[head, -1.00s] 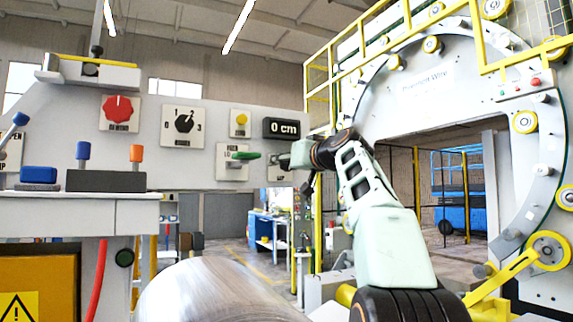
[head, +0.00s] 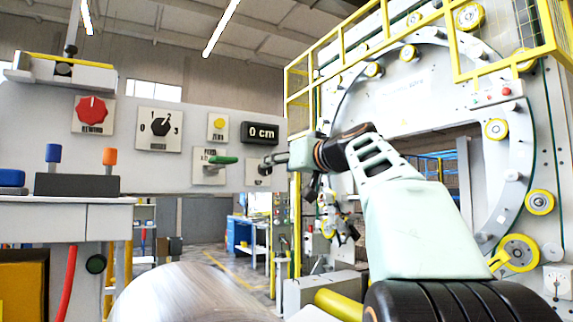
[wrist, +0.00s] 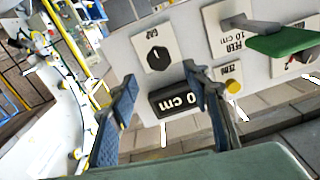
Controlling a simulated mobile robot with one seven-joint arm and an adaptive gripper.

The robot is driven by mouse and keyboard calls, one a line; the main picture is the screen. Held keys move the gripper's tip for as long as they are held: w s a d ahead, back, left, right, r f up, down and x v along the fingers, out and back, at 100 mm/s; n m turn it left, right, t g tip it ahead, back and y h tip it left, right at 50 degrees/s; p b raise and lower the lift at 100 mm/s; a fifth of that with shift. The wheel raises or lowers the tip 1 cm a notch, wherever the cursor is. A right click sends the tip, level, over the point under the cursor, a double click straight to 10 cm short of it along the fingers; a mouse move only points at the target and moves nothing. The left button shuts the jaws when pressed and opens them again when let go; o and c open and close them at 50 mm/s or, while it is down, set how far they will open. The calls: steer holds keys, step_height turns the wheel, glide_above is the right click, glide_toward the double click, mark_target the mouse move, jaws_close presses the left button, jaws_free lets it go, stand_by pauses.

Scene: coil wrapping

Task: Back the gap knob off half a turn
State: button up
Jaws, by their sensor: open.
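The gap knob (wrist: 157,58) is a black knob with a white pointer line on a white plate marked GAP. In the wrist view it stands just beyond my fingertips, roughly between the two fingers. My gripper (wrist: 160,76) is open and empty, its blue-padded fingers apart on either side of the knob's line. I cannot tell whether they touch it. In the head view my gripper (head: 268,163) is at the panel's right end and largely hides the knob; part of the gap plate (head: 258,181) shows below.
The display (head: 262,132) reads 0 cm above the gap plate. Close to my gripper's left is the feed lever's green handle (head: 224,160). A yellow zero button (head: 219,123), a numbered selector (head: 160,125) and a red rewind knob (head: 92,110) lie further left.

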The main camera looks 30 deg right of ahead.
steer(key=shift+s, duration=1.3)
